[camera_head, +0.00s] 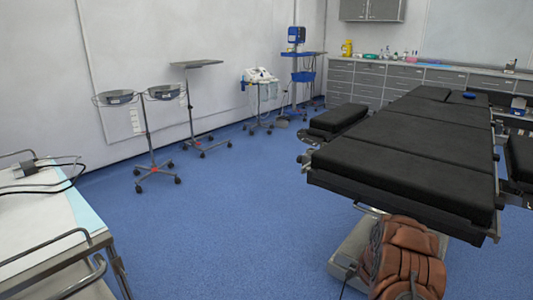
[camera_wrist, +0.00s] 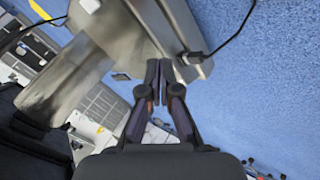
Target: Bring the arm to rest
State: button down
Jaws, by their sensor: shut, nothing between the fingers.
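My gripper (camera_wrist: 158,72) shows in the wrist view, its two dark fingers closed together at the tips with nothing held. It is pictured against a grey metal structure (camera_wrist: 85,75) that looks like the base of the operating table; I cannot tell the gap between them. The operating table (camera_head: 400,155) with black pads stands at the right.
A trolley (camera_head: 45,235) with cables stands at the near left. Wheeled stands (camera_head: 150,140) line the left wall, and cabinets (camera_head: 385,80) the back. Blue floor (camera_head: 235,225) is clear between. A black cable (camera_wrist: 235,35) runs near my fingers.

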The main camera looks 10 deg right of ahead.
jog(key=w+a+r+y+p, duration=0.2)
jog(key=a+r+y+p, duration=0.5)
jog(key=a+r, duration=1.75)
jog(key=s+a+r+p, duration=0.3)
jog(key=r, duration=0.3)
jog(key=s+a+r+p, duration=0.3)
jog(key=a+r, duration=0.1)
jog(key=r, duration=0.2)
jog(key=s+a+r+g+y+p, duration=0.1)
jog(key=s+a+r+g+p, duration=0.2)
jog(key=s+r, duration=0.5)
jog(key=s+a+r+p, duration=0.4)
jog(key=s+a+r, duration=0.1)
jog(key=s+r, duration=0.25)
jog(key=s+r+g+p, duration=0.2)
jog(key=s+r, duration=0.3)
jog(key=s, duration=0.6)
jog(key=s+r+m+g+h+p, duration=0.1)
jog(key=s+r+p, duration=0.4)
jog(key=s, duration=0.6)
jog(key=shift+s+r+g+h, duration=0.35)
jog(key=shift+r+g, duration=0.15)
jog(key=shift+r, duration=0.15)
jog(key=shift+d+m, duration=0.25)
jog(key=shift+m, duration=0.05)
